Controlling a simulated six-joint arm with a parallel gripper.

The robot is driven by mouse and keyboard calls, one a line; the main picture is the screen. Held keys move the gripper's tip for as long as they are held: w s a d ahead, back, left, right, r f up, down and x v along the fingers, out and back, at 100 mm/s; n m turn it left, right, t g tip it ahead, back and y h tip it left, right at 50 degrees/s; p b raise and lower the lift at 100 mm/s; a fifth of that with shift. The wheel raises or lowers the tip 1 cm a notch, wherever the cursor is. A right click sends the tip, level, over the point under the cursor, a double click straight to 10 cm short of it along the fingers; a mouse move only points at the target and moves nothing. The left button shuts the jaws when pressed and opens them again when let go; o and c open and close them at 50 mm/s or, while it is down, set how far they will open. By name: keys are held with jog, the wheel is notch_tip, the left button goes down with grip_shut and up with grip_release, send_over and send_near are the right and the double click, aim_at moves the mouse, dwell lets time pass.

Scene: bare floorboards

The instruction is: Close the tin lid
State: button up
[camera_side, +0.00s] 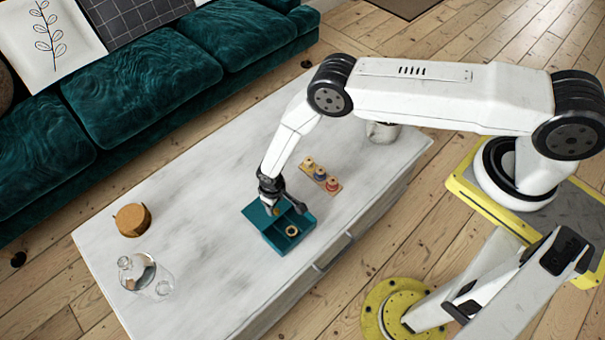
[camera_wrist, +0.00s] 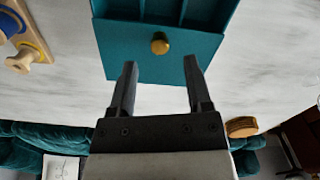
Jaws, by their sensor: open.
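A teal tin (camera_side: 281,240) stands on the marble-topped table, with part of its divided inside open to view. A ring-shaped tan item (camera_side: 292,231) lies in one compartment. In the wrist view, a flat teal panel (camera_wrist: 135,62) with a round gold knob (camera_wrist: 160,44) lies next to the open compartments (camera_wrist: 165,10); I take it to be the lid. My gripper (camera_side: 285,208) is over the tin's far part. In the wrist view my gripper (camera_wrist: 160,68) is open, its fingers on either side of the knob's line and apart from the knob. The fingers hide part of the panel's edge.
A wooden tray with several colored spools (camera_side: 320,175) is right of the tin. A white mug (camera_side: 382,132) stands beyond it. A glass jar (camera_side: 146,275) and a round wooden container (camera_side: 132,220) are at left. A teal sofa (camera_side: 140,85) lines the far side. Marble around the tin is clear.

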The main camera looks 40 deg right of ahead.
aim_at(276, 211)
jog(key=shift+f, duration=1.9)
grip_shut()
